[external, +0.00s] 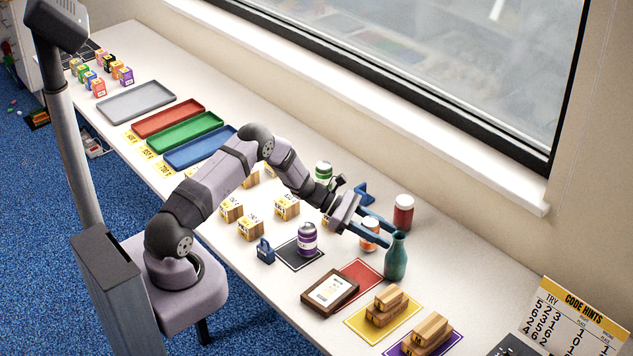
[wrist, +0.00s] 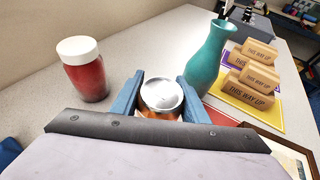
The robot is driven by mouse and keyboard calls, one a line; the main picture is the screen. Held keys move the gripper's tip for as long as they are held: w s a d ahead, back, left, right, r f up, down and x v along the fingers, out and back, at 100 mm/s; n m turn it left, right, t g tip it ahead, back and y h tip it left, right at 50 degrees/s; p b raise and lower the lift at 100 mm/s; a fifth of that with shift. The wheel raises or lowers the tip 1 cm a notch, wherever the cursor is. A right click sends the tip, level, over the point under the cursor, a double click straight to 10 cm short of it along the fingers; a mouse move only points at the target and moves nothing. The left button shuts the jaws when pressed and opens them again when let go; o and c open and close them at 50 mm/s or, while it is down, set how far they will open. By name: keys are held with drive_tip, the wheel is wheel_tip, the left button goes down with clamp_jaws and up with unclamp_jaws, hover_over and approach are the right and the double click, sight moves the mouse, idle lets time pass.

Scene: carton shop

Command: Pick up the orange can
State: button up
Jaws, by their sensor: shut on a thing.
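The orange can (external: 369,236) stands upright between the blue fingers of my gripper (external: 371,232), toward the right of the table in the external view. In the wrist view, its silver lid (wrist: 161,95) shows between the two fingers (wrist: 160,95), with a strip of orange below. My gripper is shut on the can. The gripper body hides most of its lower part in the wrist view. I cannot tell whether its base touches the table.
A teal bottle (external: 396,257) stands close beside the right finger. A red jar with a white lid (external: 403,212) is behind the can. A purple can (external: 307,239), a framed picture (external: 330,290) and stacked wooden blocks (external: 385,304) are nearby.

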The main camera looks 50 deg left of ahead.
wheel_tip(320, 180, up, 9)
drive_tip(key=b, duration=0.3)
drive_tip(key=shift+r, duration=0.2)
